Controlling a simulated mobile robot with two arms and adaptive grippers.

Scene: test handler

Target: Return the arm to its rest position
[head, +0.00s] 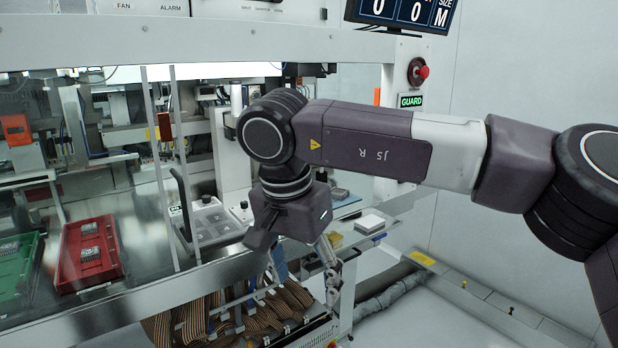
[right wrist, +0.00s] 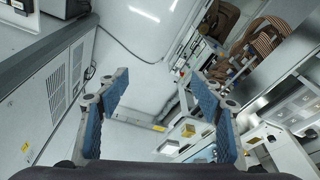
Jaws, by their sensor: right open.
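My right arm (head: 375,142) reaches in from the right in the head view and bends down at a dark joint in front of the machine. My right gripper (head: 306,280) hangs below that joint, pointing downward, partly hidden by its own wrist. In the right wrist view the right gripper (right wrist: 160,100) has its two blue-padded fingers wide apart, with nothing between them. My left gripper is not in view.
The machine's front ledge (head: 130,305) runs beside the arm. A red tray (head: 70,270) and a green tray (head: 18,290) lie inside at the left. Ribbon cables (head: 205,318) fill the space below. A red button (head: 422,72) is on the right post. Floor shows at the right.

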